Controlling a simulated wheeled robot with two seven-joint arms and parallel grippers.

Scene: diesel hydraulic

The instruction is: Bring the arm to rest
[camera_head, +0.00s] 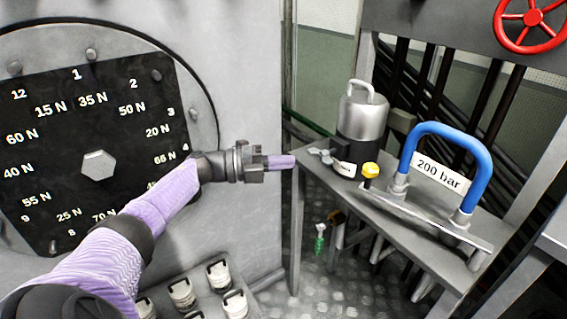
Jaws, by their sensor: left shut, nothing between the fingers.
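My left arm (160,200) comes in from the lower left, purple and black, and reaches toward the middle of the view. My left gripper (280,162) is shut and holds nothing. It points right, in front of the grey cabinet's right edge, with its tips near the left end of the metal bench in the picture. I cannot tell its distance from the bench. The arm covers the lower right part of the black dial plate. My right gripper is not in view.
A black dial plate (98,125) with a hex bolt fills the left. The metal bench (385,215) carries a silver-black canister (362,120), a yellow knob (370,170) and a blue handle (445,128) marked 200 bar. A red valve wheel (531,18) hangs upper right. White-topped fittings (183,293) stand below.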

